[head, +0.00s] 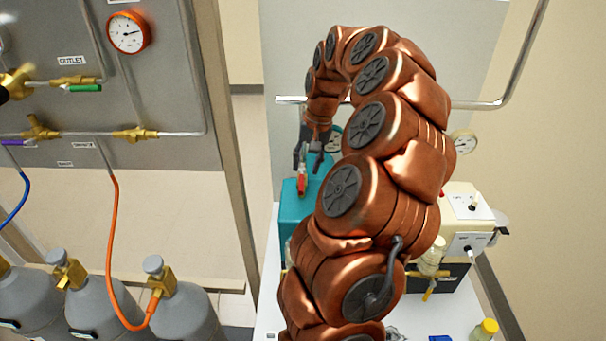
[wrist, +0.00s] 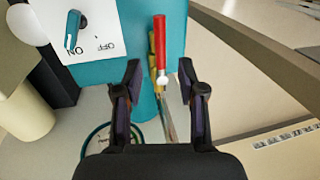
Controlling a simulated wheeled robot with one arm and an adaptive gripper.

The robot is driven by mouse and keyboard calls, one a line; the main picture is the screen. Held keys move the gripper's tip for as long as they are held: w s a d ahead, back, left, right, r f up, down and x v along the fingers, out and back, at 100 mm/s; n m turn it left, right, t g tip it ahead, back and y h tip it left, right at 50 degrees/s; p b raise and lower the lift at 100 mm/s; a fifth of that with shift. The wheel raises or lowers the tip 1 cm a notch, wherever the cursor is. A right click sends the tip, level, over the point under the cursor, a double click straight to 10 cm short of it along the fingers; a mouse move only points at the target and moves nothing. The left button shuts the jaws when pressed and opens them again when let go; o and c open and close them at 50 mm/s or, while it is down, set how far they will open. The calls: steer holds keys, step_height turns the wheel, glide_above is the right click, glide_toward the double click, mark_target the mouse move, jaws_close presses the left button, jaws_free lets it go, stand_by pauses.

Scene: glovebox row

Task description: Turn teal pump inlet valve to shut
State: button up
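The teal pump (head: 290,215) stands on a white bench, partly hidden behind my arm in the head view. Its teal side also shows in the wrist view (wrist: 120,75). A valve with a red lever (wrist: 159,42) sits against that side, with brass fittings (wrist: 153,62) behind it and a pale pivot at its lower end. The lever appears roughly in line with the thin pipe below it. The red lever also shows in the head view (head: 302,184). My gripper (wrist: 161,78) is open, with one finger on each side of the valve's lower end and gaps visible on both sides.
A white plate with a teal switch knob (wrist: 73,29) marked ON and OFF is on the pump. A cream-coloured unit (head: 465,205) stands to the right. Grey cylinders (head: 105,300) and a gas panel (head: 165,100) are at left. A horizontal metal pipe (head: 480,104) runs behind my arm.

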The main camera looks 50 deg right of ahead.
mark_target(302, 181)
steer(key=shift+w+a+f+p, duration=0.1)
steer(key=shift+w+f+p, duration=0.1)
steer(key=shift+f, duration=0.55)
steer(key=shift+w+a+f+p, duration=0.1)
steer(key=shift+f+p, duration=0.1)
steer(key=shift+f, duration=0.6)
steer(key=shift+w+a+f+p, duration=0.1)
steer(key=shift+f+p, duration=0.1)
steer(key=shift+f, duration=0.55)
jaws_close()
